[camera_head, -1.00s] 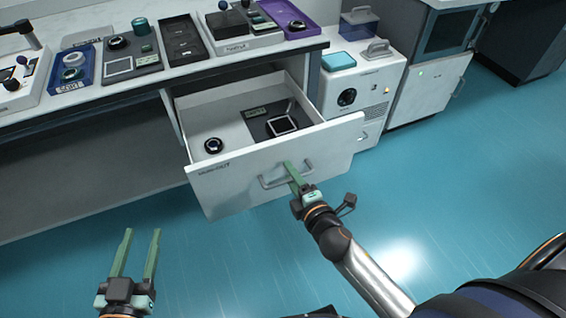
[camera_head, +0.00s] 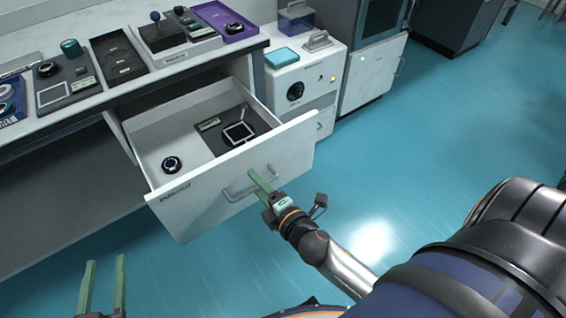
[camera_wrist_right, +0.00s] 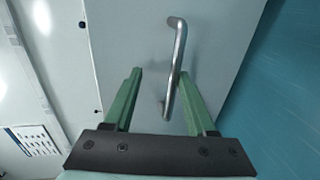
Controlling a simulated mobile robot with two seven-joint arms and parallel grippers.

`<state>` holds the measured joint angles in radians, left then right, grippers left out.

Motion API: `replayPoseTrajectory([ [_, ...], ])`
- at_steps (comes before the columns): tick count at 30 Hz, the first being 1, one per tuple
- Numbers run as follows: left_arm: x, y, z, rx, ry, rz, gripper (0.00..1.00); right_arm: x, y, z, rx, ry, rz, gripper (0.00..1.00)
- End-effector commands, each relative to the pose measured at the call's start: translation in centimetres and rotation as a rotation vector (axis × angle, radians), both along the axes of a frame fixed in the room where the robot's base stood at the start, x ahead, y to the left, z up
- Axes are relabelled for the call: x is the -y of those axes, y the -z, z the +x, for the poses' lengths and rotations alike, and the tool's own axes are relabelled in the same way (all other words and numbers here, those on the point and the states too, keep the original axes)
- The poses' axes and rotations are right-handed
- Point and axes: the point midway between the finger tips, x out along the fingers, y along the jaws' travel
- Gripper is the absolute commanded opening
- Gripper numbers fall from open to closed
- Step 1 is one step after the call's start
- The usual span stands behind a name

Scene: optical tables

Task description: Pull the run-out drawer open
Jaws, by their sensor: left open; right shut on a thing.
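The run-out drawer (camera_head: 205,196) stands well out from under the bench, its white front panel facing me. Its grey bar handle (camera_head: 233,197) is on the front. My right gripper (camera_head: 259,177) is shut on this handle. In the right wrist view, the handle (camera_wrist_right: 179,55) passes between the green fingers of the right gripper (camera_wrist_right: 160,73), close to the right finger. My left gripper (camera_head: 105,260) is open and empty at the lower left, apart from the drawer; its base is cut off by the frame.
Inside the drawer are a black ring-shaped part (camera_head: 172,164) and a dark plate with a square frame (camera_head: 238,133). The bench top (camera_head: 118,92) carries trays and parts. A white cabinet (camera_head: 312,92) stands right of the drawer. The blue floor (camera_head: 420,170) is open at right.

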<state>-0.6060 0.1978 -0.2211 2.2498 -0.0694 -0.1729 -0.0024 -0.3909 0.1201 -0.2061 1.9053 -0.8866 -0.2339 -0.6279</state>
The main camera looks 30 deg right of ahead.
Motion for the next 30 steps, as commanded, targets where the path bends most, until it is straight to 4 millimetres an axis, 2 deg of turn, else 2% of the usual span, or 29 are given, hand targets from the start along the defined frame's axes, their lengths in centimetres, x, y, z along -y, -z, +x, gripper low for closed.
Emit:
replayPoseTrajectory([
  [1,0.0,-0.1,0.0,0.0,0.0,0.0,0.5,0.0,-0.6,-0.2,0.011,-0.002,0.003,0.44],
  [30,0.0,0.4,0.0,0.0,0.0,0.0,0.5,0.2,-2.1,-6.8,0.017,-0.004,0.002,0.44],
])
